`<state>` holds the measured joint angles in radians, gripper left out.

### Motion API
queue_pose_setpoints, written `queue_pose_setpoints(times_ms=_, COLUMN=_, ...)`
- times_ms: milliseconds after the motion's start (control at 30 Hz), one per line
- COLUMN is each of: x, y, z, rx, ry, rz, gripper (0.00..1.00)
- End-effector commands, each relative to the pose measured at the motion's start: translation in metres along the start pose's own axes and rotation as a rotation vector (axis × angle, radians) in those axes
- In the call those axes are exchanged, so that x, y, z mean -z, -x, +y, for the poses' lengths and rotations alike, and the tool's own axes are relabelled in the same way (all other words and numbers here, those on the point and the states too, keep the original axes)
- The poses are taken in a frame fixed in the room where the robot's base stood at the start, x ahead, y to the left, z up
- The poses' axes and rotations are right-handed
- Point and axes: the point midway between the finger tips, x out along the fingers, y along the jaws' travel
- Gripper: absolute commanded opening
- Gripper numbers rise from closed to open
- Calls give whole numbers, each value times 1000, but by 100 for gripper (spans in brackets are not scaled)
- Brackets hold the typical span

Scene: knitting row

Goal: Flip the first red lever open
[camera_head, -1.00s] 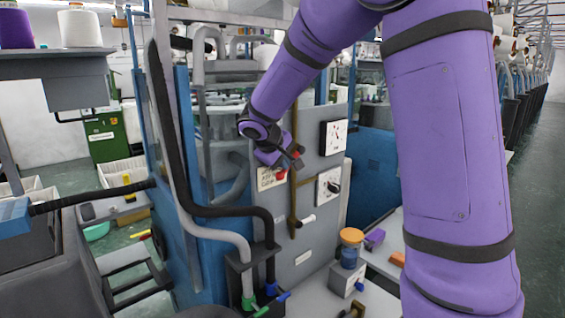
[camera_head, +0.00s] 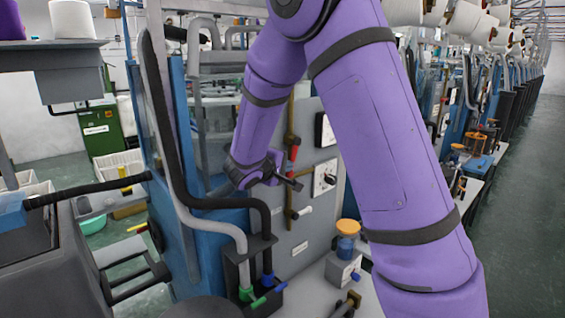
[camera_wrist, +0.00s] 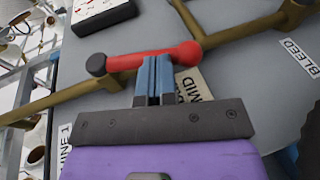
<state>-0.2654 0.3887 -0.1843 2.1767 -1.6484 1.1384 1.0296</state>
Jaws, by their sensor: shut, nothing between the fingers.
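The red lever (camera_wrist: 135,60) shows in the wrist view as a red bar with a rounded red end at right and a black cap at left. It lies roughly along a brass pipe (camera_wrist: 235,33), at a slight angle to it. In the head view the red lever (camera_head: 293,153) is a small red patch on the upright brass pipe (camera_head: 290,125). My gripper (camera_wrist: 154,75) is shut and empty. Its blue-grey fingertips overlap the lever's middle in the wrist view; I cannot tell if they touch. In the head view my gripper (camera_head: 294,184) is just below the red patch.
Labels read "BLEED" (camera_wrist: 300,57) and "MID", partly hidden. Black and grey hoses (camera_head: 185,190) run close left. An orange-lidded jar (camera_head: 347,235) stands below.

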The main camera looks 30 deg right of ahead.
Motion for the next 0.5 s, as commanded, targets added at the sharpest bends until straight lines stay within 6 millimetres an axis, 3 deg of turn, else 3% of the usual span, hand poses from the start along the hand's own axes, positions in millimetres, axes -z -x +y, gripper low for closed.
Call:
queue_pose_setpoints(times_ms=233, x=-3, y=-12, z=-5, rx=-158, ry=35, rz=-2, gripper=0)
queue_pose_setpoints(times_ms=500, x=-4, y=-19, z=-6, rx=-150, ry=30, rz=-2, gripper=0)
